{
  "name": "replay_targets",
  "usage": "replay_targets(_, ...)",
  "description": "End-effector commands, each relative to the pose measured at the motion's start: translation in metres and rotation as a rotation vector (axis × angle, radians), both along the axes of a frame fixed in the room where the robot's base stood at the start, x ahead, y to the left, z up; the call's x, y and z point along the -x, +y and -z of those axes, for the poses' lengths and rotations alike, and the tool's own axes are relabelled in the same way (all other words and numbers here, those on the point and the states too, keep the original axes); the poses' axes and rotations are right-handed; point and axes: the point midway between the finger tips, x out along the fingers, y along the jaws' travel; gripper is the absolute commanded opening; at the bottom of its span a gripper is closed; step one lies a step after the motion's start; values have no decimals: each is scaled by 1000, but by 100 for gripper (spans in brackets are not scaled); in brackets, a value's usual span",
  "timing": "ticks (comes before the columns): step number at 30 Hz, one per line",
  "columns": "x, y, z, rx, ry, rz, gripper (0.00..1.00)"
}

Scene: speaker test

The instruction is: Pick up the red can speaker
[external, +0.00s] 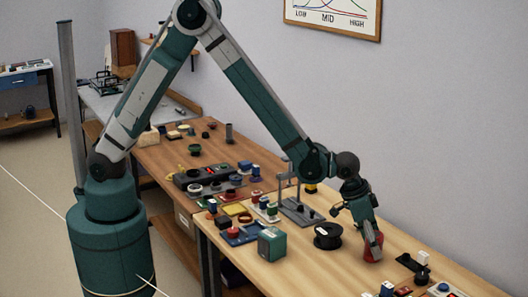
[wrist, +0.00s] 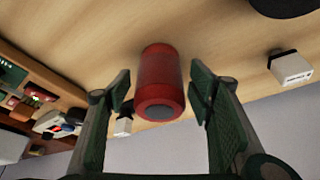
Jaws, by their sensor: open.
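The red can speaker (wrist: 160,75) is a red cylinder with a dark round end. In the wrist view it stands between the two fingers of my open gripper (wrist: 160,100), with a gap visible on each side. In the external view the red can speaker (external: 373,247) stands on the wooden bench, partly hidden behind a finger of my gripper (external: 371,236). The gripper reaches down to it from above.
A black spool (external: 328,236) and a teal box (external: 271,244) lie to the left of the can. Small switches and a black piece with a white block (external: 424,257) lie to the right. A grey stand (external: 300,208) is farther back. The wall borders the bench.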

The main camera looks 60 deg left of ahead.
Motion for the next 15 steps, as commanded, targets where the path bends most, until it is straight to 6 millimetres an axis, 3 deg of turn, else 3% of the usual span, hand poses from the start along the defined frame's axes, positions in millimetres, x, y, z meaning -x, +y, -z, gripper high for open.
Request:
replay_targets(12, 0, 0, 0, 0, 0, 0, 52)
replay_targets(15, 0, 0, 0, 0, 0, 0, 41)
